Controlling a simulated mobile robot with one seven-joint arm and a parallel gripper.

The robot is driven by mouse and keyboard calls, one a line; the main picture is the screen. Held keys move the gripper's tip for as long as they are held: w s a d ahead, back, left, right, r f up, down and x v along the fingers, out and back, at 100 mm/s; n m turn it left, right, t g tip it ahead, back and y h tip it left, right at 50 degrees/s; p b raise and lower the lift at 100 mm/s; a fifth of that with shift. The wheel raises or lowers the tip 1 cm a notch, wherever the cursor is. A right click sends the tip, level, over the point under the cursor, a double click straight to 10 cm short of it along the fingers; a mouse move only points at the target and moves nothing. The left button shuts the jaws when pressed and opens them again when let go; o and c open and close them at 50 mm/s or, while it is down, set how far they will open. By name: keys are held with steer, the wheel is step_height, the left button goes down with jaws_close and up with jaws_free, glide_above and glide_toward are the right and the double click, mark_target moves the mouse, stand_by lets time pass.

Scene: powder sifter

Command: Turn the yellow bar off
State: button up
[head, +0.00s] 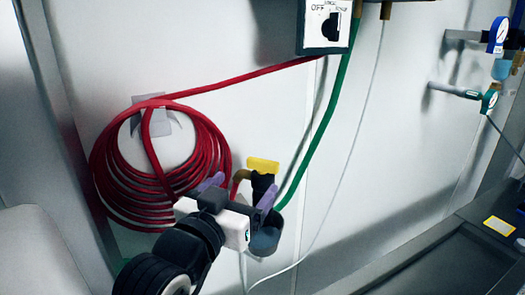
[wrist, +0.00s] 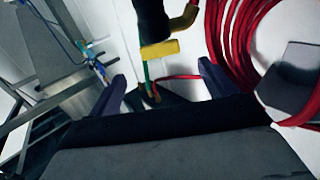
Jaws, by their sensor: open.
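The yellow bar (head: 263,165) is a short flat handle on top of a dark valve fitting with a brass elbow (head: 240,177), low on the wall by the red hose. In the wrist view the yellow bar (wrist: 159,50) lies crosswise at the upper middle, beyond the fingertips. My gripper (head: 240,190) has two purple fingers, spread apart, just below and in front of the bar in the head view. In the wrist view my gripper (wrist: 162,85) is open, with the bar roughly between the finger lines. Nothing is held, and I see no contact with the bar.
A coiled red hose (head: 110,185) hangs on the wall at left. A blue gauge (head: 497,35) is at upper right. A dark basin (head: 430,270) lies at lower right.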

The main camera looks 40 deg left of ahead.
mark_target(261, 166)
steer(key=p+x, duration=0.3)
steer(key=x, duration=0.6)
steer(key=shift+w+a, duration=0.1)
steer(key=shift+w, duration=0.25)
steer(key=shift+c, duration=0.3)
steer(key=c, duration=0.9)
